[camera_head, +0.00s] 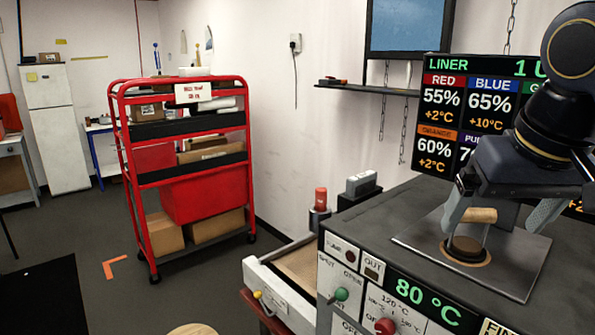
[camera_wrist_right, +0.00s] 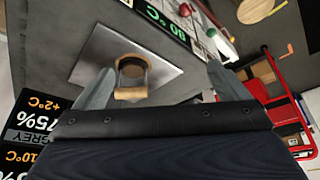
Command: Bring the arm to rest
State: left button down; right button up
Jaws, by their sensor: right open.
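My right gripper (camera_head: 494,222) is open above the grey metal plate (camera_head: 520,262) on top of the machine. A tool with a tan handle (camera_head: 479,215) and a dark round base (camera_head: 467,249) stands on the plate, below and between the spread fingers. In the right wrist view the fingers of my right gripper (camera_wrist_right: 160,88) are wide apart, and the tan handle (camera_wrist_right: 130,93) shows between them, nearer the left finger. I cannot tell whether a finger touches it. My left gripper is in neither view.
The machine's front panel (camera_head: 385,300) has a green knob, a red knob and an "80 °C" display. A liner board (camera_head: 465,110) stands behind the gripper. An open drawer (camera_head: 290,275) is left of the machine. A red shelf cart (camera_head: 190,160) stands farther left; grey floor lies around it.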

pick_arm(q)
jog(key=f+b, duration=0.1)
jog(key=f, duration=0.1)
jog(key=b, duration=0.1)
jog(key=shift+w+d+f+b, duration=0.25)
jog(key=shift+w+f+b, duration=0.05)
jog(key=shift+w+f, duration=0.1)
pick_arm(e)
jog(key=s+a+f+y, duration=0.1)
jog(key=s+f, duration=0.2)
jog(key=f, duration=0.8)
jog(key=s+a+f+y, duration=0.1)
jog(key=s+f, duration=0.3)
jog(key=f, duration=0.8)
jog(key=s+a+f+t+y, duration=0.1)
jog(key=s+f, duration=0.3)
jog(key=f, duration=0.8)
jog(key=shift+s+f+m+y, duration=0.15)
jog(key=shift+f+m+y, duration=0.1)
jog(key=shift+m+y, duration=0.25)
